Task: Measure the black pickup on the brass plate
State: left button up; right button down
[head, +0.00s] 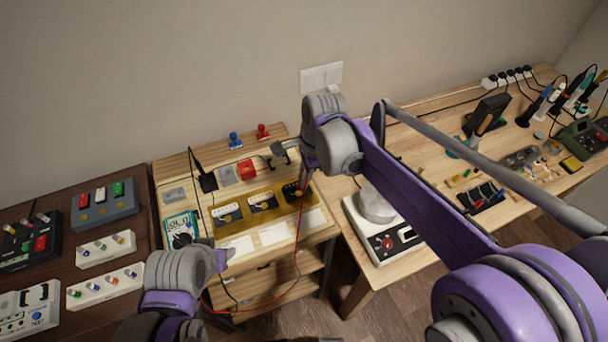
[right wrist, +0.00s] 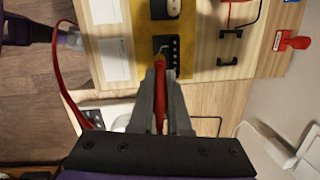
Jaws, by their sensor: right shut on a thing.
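The brass plate (head: 235,213) lies on the wooden bench with pickups in a row. The black pickup (right wrist: 174,50) is at its right end in the head view, partly behind my right gripper (head: 304,186). In the right wrist view, my right gripper (right wrist: 160,84) is shut on a red probe (right wrist: 160,115). The probe's tip is at the black pickup; I cannot tell if it touches. The multimeter (head: 172,221) reads like "OL". My left gripper (head: 219,261) is just in front of the multimeter, its fingers unclear.
White cards (head: 273,234) lie in front of the plate. A red block (head: 246,169) and a black stand (head: 207,181) are behind it. A scale (head: 393,235) stands on the right bench. A red cable (head: 298,235) hangs at the bench front.

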pick_arm(q)
jog(key=shift+s+f+b, duration=0.25)
jog(key=shift+f+b, duration=0.15)
jog(key=shift+f, duration=0.15)
pick_arm(e)
jog(key=shift+f, duration=0.6)
dwell(1.9)
dwell(0.6)
jog(key=shift+r+p, duration=1.5)
jog(key=shift+r, duration=1.6)
pick_arm(q)
jog(key=r, duration=0.1)
jog(key=w+r, duration=0.2)
jog(key=r, duration=0.1)
pick_arm(e)
jog(key=shift+f, duration=0.1)
pick_arm(q)
jog(key=shift+s, duration=0.15)
